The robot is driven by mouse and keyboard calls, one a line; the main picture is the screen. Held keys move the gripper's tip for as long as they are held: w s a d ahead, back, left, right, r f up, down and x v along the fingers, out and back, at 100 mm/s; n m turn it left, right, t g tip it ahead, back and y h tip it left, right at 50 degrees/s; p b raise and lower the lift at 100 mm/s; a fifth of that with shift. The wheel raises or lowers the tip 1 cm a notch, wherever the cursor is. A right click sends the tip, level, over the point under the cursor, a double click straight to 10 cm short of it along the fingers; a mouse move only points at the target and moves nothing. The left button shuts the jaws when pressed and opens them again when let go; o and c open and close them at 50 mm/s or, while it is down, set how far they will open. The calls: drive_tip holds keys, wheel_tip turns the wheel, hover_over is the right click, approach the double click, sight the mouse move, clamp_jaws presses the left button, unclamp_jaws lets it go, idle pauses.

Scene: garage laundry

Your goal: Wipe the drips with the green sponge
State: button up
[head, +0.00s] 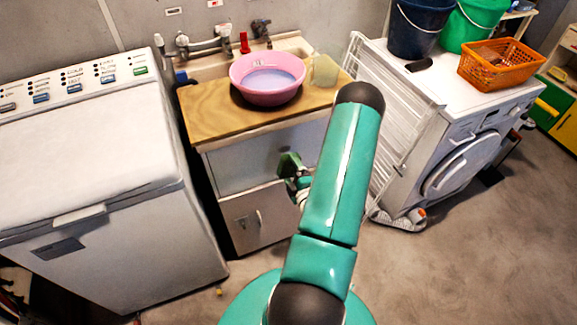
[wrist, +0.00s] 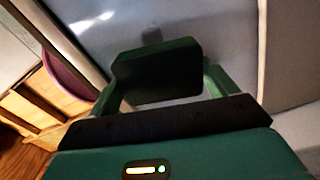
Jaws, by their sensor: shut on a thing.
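My gripper (wrist: 158,78) is shut on the green sponge (wrist: 150,66), which sits between its two fingers and looks dark green in the wrist view. In the head view the sponge (head: 289,164) shows just left of my arm, in front of the grey upper panel of the sink cabinet (head: 233,165). The wrist view shows a smooth blue-grey panel (wrist: 205,30) behind the sponge, with a small dark patch above it, perhaps a shadow. I cannot tell whether the sponge touches the panel. My arm hides part of the cabinet front. I cannot make out any drips.
A pink basin (head: 259,93) with bluish contents stands on the wooden counter (head: 208,122), beside a translucent jug (head: 323,71). A white washer (head: 100,210) stands left. A folded drying rack (head: 397,120) leans by the front-loader (head: 465,115) right.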

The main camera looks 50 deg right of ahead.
drive_tip(key=shift+s, duration=0.1)
drive_tip(key=shift+v, duration=1.4)
drive_tip(key=shift+a, duration=0.1)
